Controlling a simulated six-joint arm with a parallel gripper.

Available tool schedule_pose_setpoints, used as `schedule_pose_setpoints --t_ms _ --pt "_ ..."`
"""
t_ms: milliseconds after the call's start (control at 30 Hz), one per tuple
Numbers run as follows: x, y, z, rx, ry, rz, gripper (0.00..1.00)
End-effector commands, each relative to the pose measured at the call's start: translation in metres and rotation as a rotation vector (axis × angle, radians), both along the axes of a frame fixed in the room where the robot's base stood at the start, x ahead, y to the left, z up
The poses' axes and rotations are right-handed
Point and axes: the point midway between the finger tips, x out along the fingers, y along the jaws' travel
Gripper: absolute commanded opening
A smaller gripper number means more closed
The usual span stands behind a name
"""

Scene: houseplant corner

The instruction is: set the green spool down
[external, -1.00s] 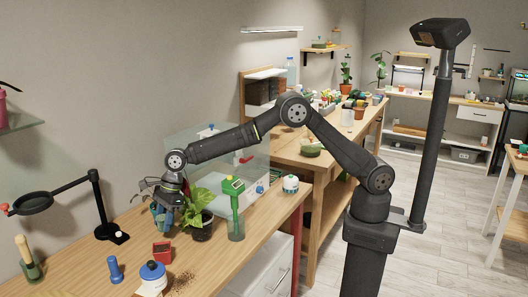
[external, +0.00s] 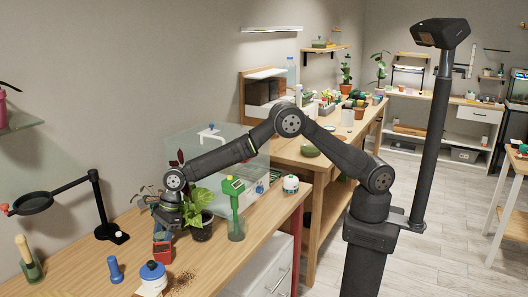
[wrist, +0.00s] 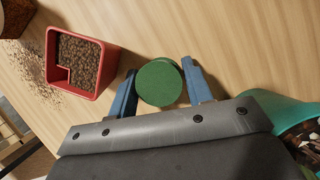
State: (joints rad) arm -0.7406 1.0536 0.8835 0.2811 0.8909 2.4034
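The green spool (wrist: 159,83) shows in the wrist view as a round green end face between the two blue fingers of my gripper (wrist: 161,78). Both fingers meet its sides, so my gripper is shut on it. Wooden tabletop surrounds it in that view; whether its underside touches the wood cannot be told. In the external view my gripper (external: 161,236) is low over the left workbench (external: 205,262), just behind the small red pot.
The red square pot (wrist: 85,62) of brown pellets stands left of the spool, with pellets spilled beside it. A teal pot (wrist: 278,108) is close on the right. A leafy plant (external: 200,212), a blue-lidded jar (external: 152,275) and a blue cylinder (external: 115,270) are nearby.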

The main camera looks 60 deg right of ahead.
Motion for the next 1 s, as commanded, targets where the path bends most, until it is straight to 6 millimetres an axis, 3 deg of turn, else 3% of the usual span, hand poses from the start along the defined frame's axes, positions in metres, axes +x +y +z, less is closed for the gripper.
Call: schedule_pose_setpoints --t_ms 67,467,1000 --pt "0.000 0.000 0.000 0.000 0.000 0.000 0.61" --pt "0.000 -0.002 0.009 0.001 -0.001 0.000 0.61" --pt "-0.009 -0.040 0.102 0.000 -0.001 -0.001 0.61"
